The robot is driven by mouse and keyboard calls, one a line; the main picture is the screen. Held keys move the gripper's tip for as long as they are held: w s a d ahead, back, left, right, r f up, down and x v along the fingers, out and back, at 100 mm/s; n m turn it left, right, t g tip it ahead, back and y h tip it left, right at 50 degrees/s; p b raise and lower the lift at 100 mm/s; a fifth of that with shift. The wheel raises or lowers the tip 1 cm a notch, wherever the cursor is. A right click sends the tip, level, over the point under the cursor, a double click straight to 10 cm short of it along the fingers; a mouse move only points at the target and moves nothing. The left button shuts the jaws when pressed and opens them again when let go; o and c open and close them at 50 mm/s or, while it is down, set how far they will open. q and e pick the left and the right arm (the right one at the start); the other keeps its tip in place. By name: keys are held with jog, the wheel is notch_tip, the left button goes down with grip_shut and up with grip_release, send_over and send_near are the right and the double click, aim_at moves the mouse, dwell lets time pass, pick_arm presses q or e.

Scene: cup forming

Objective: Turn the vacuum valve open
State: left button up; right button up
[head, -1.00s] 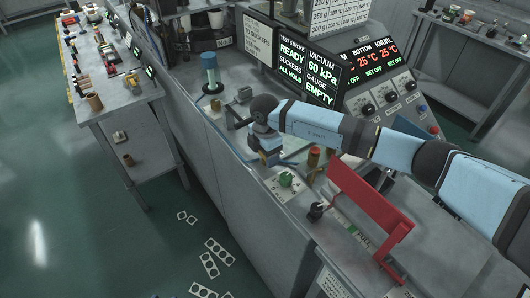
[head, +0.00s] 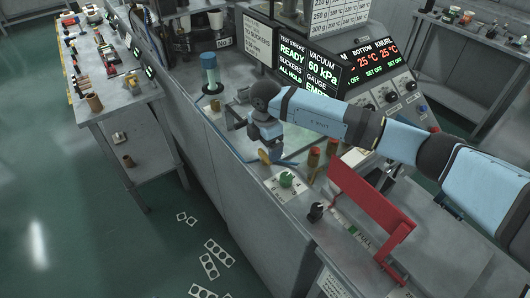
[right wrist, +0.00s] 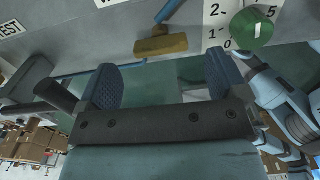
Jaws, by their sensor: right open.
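A yellow-brown lever handle (head: 264,157) with a blue pipe at it, apparently the vacuum valve, sits on the bench top just below my right gripper (head: 265,138). In the right wrist view the handle (right wrist: 160,45) lies crosswise near the top, beyond the fingertips, with the blue pipe leading up from it. My right gripper (right wrist: 165,75) has its two ridged blue fingers wide apart, with nothing between them. The fingers appear clear of the handle. Its label is cut off at the picture edge. My left gripper is not in view.
A green knob (head: 286,180) with a numbered scale stands beside the handle. Brass-coloured posts (head: 314,156), a black knob (head: 317,211) and a red guard (head: 370,205) are to the right. A display (head: 308,65) reads "VACUUM 60 kPa" behind my arm.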

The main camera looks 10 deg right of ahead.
aim_at(265, 154)
notch_tip(265, 154, up, 10)
jog(key=b, duration=0.1)
dwell(0.5)
